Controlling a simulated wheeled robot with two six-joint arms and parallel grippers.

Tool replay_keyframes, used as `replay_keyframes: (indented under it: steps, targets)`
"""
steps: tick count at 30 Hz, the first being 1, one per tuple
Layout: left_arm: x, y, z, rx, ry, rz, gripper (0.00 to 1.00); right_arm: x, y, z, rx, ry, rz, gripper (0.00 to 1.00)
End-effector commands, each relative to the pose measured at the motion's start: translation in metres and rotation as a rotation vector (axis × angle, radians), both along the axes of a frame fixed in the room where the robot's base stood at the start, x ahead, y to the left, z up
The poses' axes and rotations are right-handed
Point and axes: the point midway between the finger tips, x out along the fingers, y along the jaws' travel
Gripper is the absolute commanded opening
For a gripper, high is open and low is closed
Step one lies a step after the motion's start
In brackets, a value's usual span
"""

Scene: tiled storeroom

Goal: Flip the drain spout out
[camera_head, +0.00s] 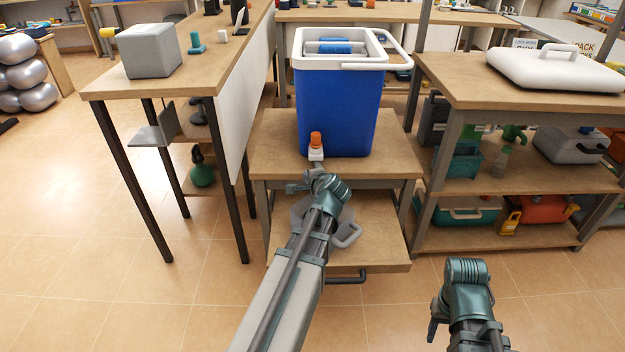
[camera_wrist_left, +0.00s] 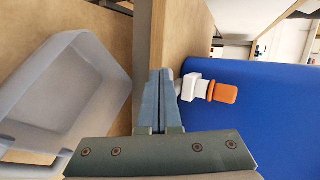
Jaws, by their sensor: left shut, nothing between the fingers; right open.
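The blue cooler (camera_head: 338,105) with a white rim stands on the wooden stand. Its drain spout (camera_head: 316,152), white with an orange end, is low on the front face. The orange end points up along the wall. In the left wrist view the spout (camera_wrist_left: 195,87) lies just right of the fingertips. My left gripper (camera_head: 319,172) is just below and in front of the spout, its fingers (camera_wrist_left: 162,95) shut and empty; a small gap seems to separate them, but contact is hard to tell. My right gripper (camera_head: 437,318) is open, low at the right, away from the cooler.
A grey tray (camera_wrist_left: 118,75) sits on the lower shelf beneath my left gripper. The stand's top edge (camera_wrist_left: 180,30) is close to the fingers. A white lid (camera_head: 520,72) lies on the right bench (camera_head: 455,90). A grey box (camera_head: 150,55) is on the left table.

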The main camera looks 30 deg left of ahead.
Motion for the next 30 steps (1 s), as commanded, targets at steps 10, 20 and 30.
replay_keyframes:
  steps: [10,20,30]
  targets:
    - [-0.007,0.029,0.0,0.0,0.0,0.001,0.0,0.0,0.0,0.0,0.0,0.0,0.0,0.5]
    - [-0.005,0.026,0.0,0.0,0.0,0.0,0.0,0.0,0.0,0.0,0.0,0.0,0.0,0.5]
    - [0.002,0.014,0.0,0.0,-0.002,-0.003,0.0,0.0,0.0,0.0,0.0,0.0,0.0,0.5]
